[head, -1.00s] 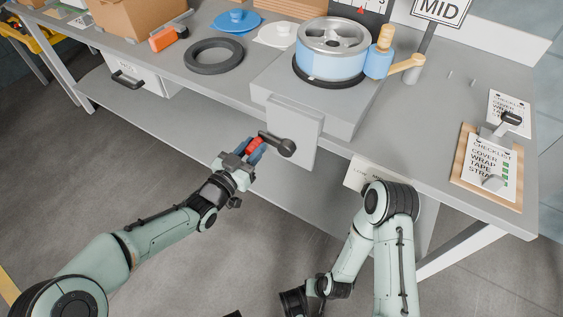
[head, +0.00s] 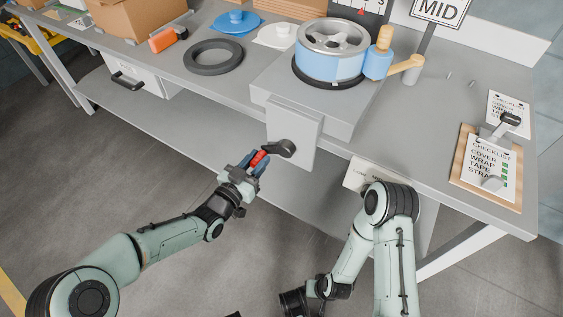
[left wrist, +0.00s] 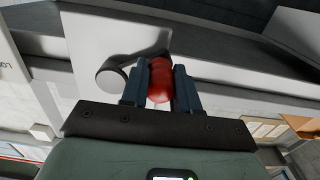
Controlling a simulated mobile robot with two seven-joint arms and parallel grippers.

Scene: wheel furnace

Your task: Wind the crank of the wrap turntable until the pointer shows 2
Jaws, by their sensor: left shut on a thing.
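The wrap turntable (head: 352,110) is a grey box on the bench, carrying a blue drum with a silver spoked wheel (head: 336,36). Its crank (head: 285,148) is a dark arm on the light front panel, with a red handle (head: 258,158) pointing down-left. My left gripper (head: 248,170) is shut on the red handle. In the left wrist view the handle (left wrist: 160,82) sits between the two blue fingers (left wrist: 160,90). A red pointer (head: 361,12) shows on a dark scale board at the top edge; its marks are cut off and unreadable.
A black ring (head: 214,57), a blue lid (head: 236,22) and an orange-and-grey tool (head: 164,40) lie left of the turntable. A checklist clipboard (head: 463,184) lies at right. A MID sign (head: 440,10) stands behind. The floor before the bench is clear.

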